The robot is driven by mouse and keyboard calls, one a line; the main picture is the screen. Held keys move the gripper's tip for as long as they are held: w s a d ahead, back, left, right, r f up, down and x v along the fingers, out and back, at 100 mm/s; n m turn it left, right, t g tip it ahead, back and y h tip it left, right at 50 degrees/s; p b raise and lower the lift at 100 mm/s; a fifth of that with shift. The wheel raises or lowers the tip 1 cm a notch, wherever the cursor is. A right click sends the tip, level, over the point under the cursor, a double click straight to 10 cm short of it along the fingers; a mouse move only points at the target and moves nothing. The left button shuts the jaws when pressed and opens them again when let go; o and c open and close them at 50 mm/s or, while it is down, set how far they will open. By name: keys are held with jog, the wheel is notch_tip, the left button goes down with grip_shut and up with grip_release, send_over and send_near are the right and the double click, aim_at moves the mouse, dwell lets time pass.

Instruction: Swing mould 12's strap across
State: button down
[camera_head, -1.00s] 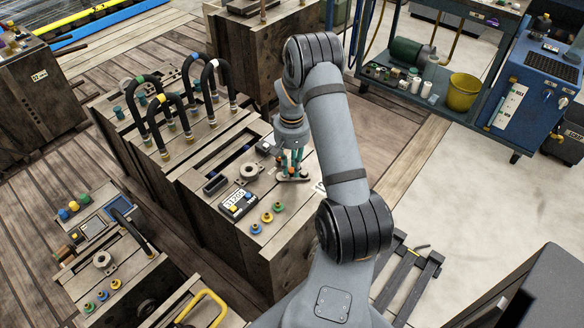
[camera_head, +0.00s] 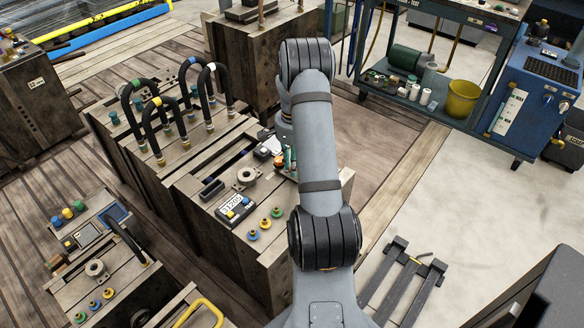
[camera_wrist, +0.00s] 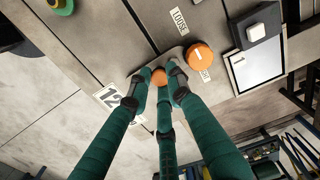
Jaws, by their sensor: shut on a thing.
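Mould 12's strap (camera_wrist: 183,57) is a short grey bar on the mould's top in the wrist view. One end carries a large orange disc (camera_wrist: 199,55) with a white mark. An orange knob (camera_wrist: 158,76) is at the other end. My gripper (camera_wrist: 156,82) has its green fingers closed around this knob. A "12" label (camera_wrist: 110,97) lies left of the fingers. A "LOOSE" label (camera_wrist: 180,21) lies beyond the strap; another label beside the disc is partly covered. In the head view my forearm hides most of the gripper and strap above the wooden mould block (camera_head: 250,265).
Black hoses (camera_head: 150,120) arch over the block's far left. A numbered box (camera_head: 235,207) and coloured knobs (camera_head: 265,224) sit at its front. A blue cart (camera_head: 455,110) stands at back right.

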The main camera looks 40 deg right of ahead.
jog(key=shift+w+d+r+m, duration=0.15)
jog(key=shift+d+m, duration=0.1)
jog(key=shift+m, duration=0.15)
jog(key=c, duration=1.7)
grip_release()
jog(key=shift+o, duration=0.6)
jog(key=shift+a, duration=0.1)
notch_tip(320, 180, up, 12)
notch_tip(320, 180, down, 12)
jog(key=shift+f, duration=0.15)
